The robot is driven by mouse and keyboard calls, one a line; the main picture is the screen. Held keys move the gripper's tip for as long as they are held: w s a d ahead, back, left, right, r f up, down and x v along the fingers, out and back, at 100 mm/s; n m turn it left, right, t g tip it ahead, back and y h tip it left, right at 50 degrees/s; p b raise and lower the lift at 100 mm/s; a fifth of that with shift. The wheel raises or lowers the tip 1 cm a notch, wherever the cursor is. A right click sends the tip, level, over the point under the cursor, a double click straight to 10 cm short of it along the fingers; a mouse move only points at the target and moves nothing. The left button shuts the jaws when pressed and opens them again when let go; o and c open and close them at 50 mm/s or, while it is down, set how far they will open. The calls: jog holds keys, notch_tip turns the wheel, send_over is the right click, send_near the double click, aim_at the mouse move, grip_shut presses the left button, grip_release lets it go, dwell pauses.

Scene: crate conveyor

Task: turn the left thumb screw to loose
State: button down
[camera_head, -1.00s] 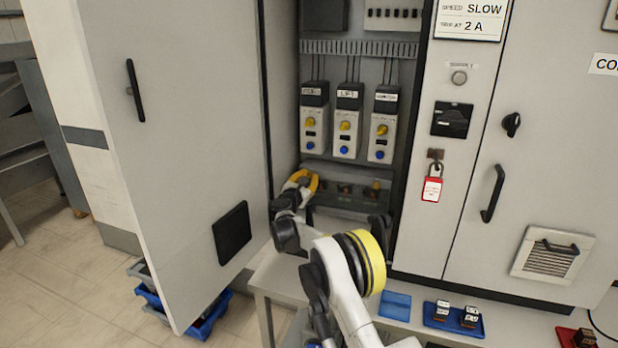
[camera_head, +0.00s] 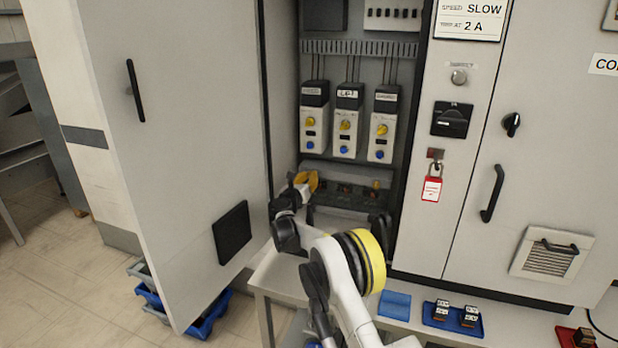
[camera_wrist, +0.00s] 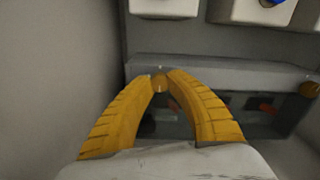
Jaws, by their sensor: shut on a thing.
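The left thumb screw (camera_wrist: 160,82) is a small brass-coloured knob at the left end of a dark cover in the cabinet's lower part. In the wrist view both yellow fingers of my gripper (camera_wrist: 161,76) meet on it from either side. In the head view my gripper (camera_head: 308,181) is at the left end of the cover (camera_head: 345,200), and its fingers hide the left screw. The right thumb screw (camera_wrist: 309,89) is at the cover's other end; it also shows in the head view (camera_head: 376,184).
Several breaker units with yellow knobs (camera_head: 345,125) hang above the cover. The open cabinet door (camera_head: 180,150) stands close on the left of my arm. A red padlock tag (camera_head: 432,189) hangs on the right panel. Blue trays (camera_head: 394,305) lie on the bench below.

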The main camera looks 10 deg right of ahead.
jog(key=shift+f, duration=0.1)
jog(key=c, duration=1.2)
grip_release()
jog(key=shift+c, duration=0.2)
jog(key=v, duration=1.2)
